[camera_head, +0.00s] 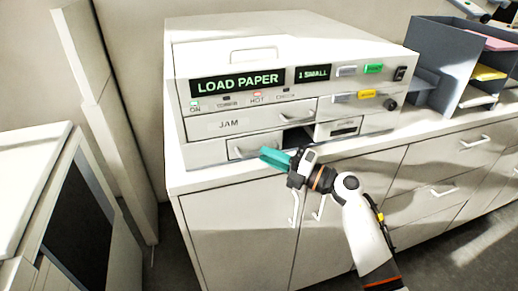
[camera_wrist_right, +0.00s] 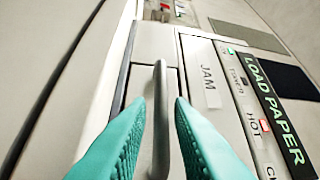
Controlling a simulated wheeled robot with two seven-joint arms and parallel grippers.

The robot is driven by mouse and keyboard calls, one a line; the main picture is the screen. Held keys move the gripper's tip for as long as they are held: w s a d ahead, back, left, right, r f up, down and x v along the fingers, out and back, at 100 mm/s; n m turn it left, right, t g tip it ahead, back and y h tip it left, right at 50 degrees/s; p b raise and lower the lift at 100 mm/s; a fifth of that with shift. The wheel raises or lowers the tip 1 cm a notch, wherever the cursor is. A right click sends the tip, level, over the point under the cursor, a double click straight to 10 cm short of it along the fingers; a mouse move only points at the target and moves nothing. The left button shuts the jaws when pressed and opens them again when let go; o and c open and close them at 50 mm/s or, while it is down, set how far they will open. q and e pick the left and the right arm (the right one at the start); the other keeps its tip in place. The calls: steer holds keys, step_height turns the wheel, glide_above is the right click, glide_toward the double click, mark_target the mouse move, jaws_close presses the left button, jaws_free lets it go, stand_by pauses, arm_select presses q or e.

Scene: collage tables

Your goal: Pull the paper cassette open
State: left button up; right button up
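The printer (camera_head: 300,60) stands on a white cabinet and its display reads "LOAD PAPER". The paper cassette (camera_head: 240,149) is the low white drawer under the JAM panel, with a bar handle. Its handle (camera_wrist_right: 161,100) also shows in the right wrist view. My right gripper (camera_head: 275,158) is in front of the cassette. In the right wrist view its teal fingers (camera_wrist_right: 158,130) are apart, one on each side of the handle, with gaps visible. I cannot tell from the frames how far the cassette stands out. My left gripper is not in view.
A dark opening (camera_head: 298,137) lies right of the cassette front. The cabinet doors (camera_head: 240,225) below have handles close to my right arm. A grey paper sorter (camera_head: 455,65) stands at the right. A white unit (camera_head: 35,170) stands at the left.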

steer(key=shift+x, duration=1.55)
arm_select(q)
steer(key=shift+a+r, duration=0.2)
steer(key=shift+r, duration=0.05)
arm_select(e)
jaws_close()
arm_select(q)
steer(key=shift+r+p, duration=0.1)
steer(key=shift+p, duration=0.2)
arm_select(e)
steer(key=shift+s+d, duration=0.1)
